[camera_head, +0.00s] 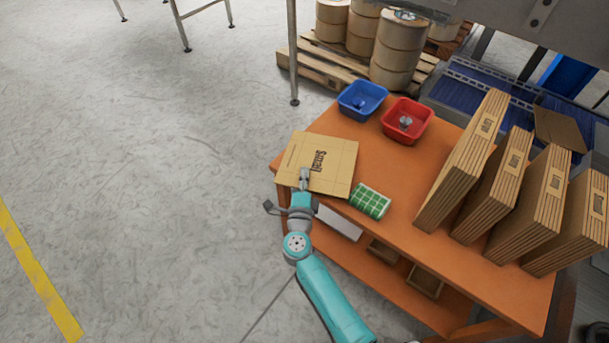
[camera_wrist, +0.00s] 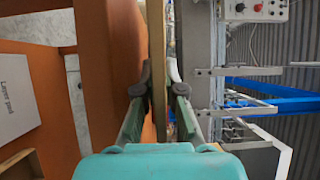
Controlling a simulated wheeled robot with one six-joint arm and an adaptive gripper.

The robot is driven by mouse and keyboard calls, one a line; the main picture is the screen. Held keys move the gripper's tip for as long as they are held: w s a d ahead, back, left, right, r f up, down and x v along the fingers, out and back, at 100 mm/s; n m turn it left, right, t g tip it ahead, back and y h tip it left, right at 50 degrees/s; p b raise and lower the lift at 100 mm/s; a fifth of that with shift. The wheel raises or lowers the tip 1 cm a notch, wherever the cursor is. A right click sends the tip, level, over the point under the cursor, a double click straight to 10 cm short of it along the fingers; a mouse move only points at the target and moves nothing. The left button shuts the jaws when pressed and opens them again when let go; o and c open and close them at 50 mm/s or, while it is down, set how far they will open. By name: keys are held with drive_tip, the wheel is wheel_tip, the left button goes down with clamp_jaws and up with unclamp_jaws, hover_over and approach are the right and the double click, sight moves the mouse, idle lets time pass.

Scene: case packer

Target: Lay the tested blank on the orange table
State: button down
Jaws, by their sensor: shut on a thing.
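A flat cardboard blank marked "Small" (camera_head: 335,168) is over the near left corner of the orange table (camera_head: 390,160), partly past its left edge. My gripper (camera_head: 304,178) is shut on the blank's near edge. In the wrist view the blank (camera_wrist: 157,50) shows edge-on as a thin tan strip between the fingers (camera_wrist: 160,92), with the orange table (camera_wrist: 110,55) to its left. The blank looks about level with the table top. I cannot tell whether it touches the top or hovers just above it.
A green-and-white checked item (camera_head: 370,201) lies just right of the blank. A blue bin (camera_head: 362,98) and a red bin (camera_head: 408,120) stand behind it. Several stacks of cardboard (camera_head: 470,160) stand at the right. The table's middle is clear.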

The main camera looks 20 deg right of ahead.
drive_tip(key=shift+f, duration=0.35)
drive_tip(key=c, duration=1.3)
unclamp_jaws()
drive_tip(key=shift+f, duration=0.1)
drive_tip(key=shift+r, duration=0.55)
drive_tip(key=v, duration=1.2)
drive_tip(key=shift+f, duration=0.1)
